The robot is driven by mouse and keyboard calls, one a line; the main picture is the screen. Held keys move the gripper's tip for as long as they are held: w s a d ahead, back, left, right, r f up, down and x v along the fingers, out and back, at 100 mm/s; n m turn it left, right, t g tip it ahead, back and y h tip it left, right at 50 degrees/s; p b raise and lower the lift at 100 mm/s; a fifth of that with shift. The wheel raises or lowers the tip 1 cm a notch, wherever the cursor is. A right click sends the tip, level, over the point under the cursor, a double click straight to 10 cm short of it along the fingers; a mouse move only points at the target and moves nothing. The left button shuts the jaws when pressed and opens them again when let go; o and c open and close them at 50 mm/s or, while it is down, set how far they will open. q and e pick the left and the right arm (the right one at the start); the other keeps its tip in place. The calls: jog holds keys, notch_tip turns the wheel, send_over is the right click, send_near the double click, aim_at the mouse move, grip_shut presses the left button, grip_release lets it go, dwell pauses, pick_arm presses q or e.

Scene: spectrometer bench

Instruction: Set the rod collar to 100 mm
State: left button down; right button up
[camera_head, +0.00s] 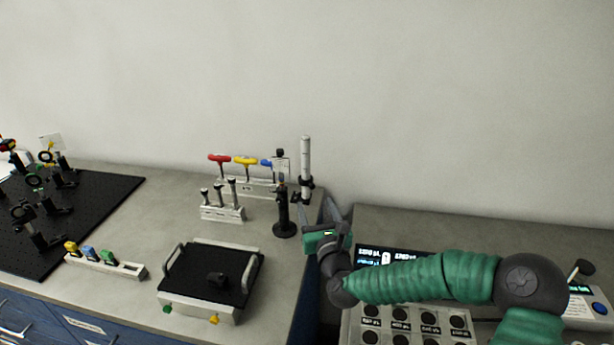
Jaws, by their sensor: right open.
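A pale upright rod (306,155) stands near the right edge of the left bench, against the wall side. A black collar (306,183) sits around its lower part. Scale marks on the rod are too small to read. My right gripper (319,212) is just below and right of the collar in the picture, its two grey fingers spread and pointing toward the rod. I see nothing between them. The rod's foot is partly hidden by the black post and the gripper. My left gripper is out of view.
A black post on a round base (284,229) stands just left of the rod. A rack of coloured T-handle tools (245,186) is behind it. A black-topped tray (211,280) is in front. A gap (320,290) separates the benches. Instruments lie under my right arm.

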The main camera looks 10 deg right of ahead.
aim_at(308, 183)
jog(key=w, duration=0.8)
jog(key=shift+a+f, duration=0.25)
jog(key=shift+f, duration=0.15)
jog(key=w, duration=0.2)
jog(key=w+d, duration=0.1)
jog(key=w, duration=0.2)
jog(key=shift+w+d+r+p, duration=0.1)
jog(key=shift+w+d+p, duration=0.05)
jog(key=shift+w+p, duration=0.2)
jog(key=shift+w+a, duration=0.4)
jog(key=shift+w, duration=0.05)
jog(key=shift+c, duration=0.9)
jog(key=shift+s+d, duration=0.1)
jog(key=shift+d, duration=0.1)
jog(key=c, duration=0.7)
grip_shut()
jog(key=shift+a, duration=0.1)
jog(key=shift+r, duration=0.1)
